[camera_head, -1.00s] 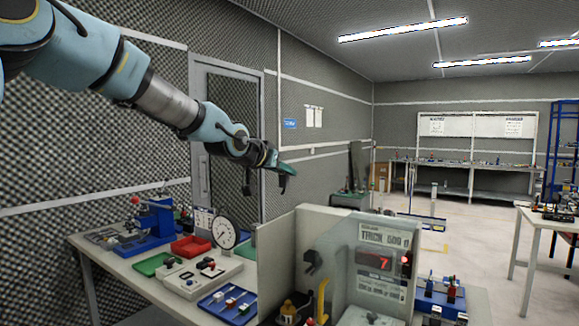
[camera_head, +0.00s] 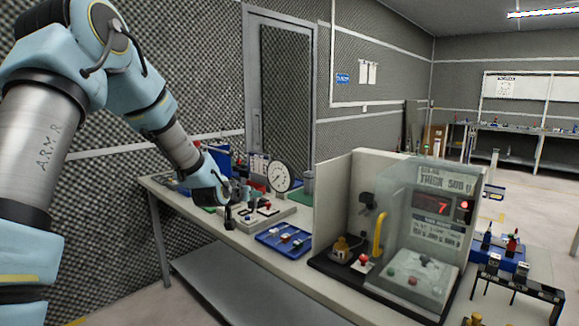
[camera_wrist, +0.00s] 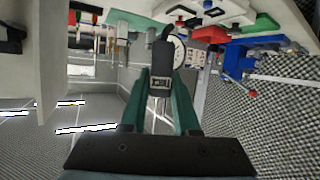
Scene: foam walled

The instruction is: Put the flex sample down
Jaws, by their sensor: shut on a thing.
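My gripper (camera_head: 228,203) is over the left workbench in the head view, low and close to the grey panel (camera_head: 284,213) and its small levers. In the wrist view, its two green fingers (camera_wrist: 161,88) are shut on a dark cylindrical piece with a small pale label, the flex sample (camera_wrist: 161,62). The sample also shows as a small black shape under my gripper in the head view (camera_head: 229,222). I cannot tell whether it touches anything below.
A blue tray (camera_head: 266,238) with small parts lies to the right of my gripper. A dial gauge (camera_head: 279,177) stands behind. A clear-fronted test machine (camera_head: 423,232) with a red display stands on the right. The bench's front left edge (camera_head: 215,232) looks bare.

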